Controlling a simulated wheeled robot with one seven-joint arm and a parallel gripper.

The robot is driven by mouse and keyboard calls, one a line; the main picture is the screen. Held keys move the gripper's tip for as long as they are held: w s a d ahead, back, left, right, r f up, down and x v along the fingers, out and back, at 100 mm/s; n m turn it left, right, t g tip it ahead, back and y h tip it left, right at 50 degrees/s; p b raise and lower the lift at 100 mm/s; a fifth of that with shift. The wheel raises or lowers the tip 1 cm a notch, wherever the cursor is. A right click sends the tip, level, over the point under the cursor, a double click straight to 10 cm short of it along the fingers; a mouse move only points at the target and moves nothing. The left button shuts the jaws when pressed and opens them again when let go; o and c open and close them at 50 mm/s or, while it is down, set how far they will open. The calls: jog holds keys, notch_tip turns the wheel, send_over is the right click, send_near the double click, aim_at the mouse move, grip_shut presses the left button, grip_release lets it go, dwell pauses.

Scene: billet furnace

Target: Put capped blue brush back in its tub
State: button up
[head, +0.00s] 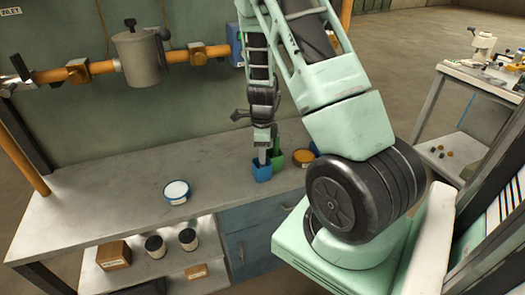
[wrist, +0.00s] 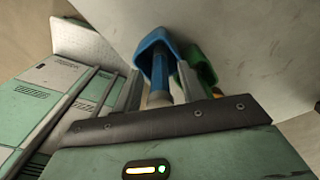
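The blue tub (head: 262,173) stands on the grey bench, right beside a green tub (head: 279,157). My gripper (head: 262,158) points down just above the blue tub. In the wrist view, a blue brush (wrist: 160,75) lies between the two fingers of my gripper (wrist: 159,78), with its far end inside the blue tub (wrist: 150,47). Its near end is pale tan. Narrow gaps show between the brush and each finger, so my gripper looks open around it. Whether the brush touches the tub floor is hidden. The green tub (wrist: 207,72) is close behind the right finger.
A white-and-blue round tin (head: 177,191) is on the bench to the left, and an orange-rimmed tin (head: 303,160) is right of the tubs. A lower shelf holds dark jars (head: 188,239) and a brown box (head: 114,255). The bench's left part is clear.

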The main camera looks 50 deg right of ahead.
notch_tip(320, 180, up, 12)
jog(key=shift+r+p, duration=0.15)
jog(key=shift+p, duration=0.6)
jog(key=s+a+r+n+y, duration=0.1)
jog(key=a+r+n, duration=0.1)
jog(key=a+n, duration=0.9)
jog(key=a+r+n+y, duration=0.1)
jog(key=a+r+n, duration=0.35)
jog(key=a, duration=1.15)
jog(key=s+a+r+n+h, duration=0.1)
jog(key=s+a+n, duration=1.2)
jog(key=n, duration=0.8)
jog(key=s, duration=0.3)
jog(key=shift+s+a+r, duration=0.15)
jog(key=shift+a+r, duration=0.05)
jog(key=shift+a, duration=0.05)
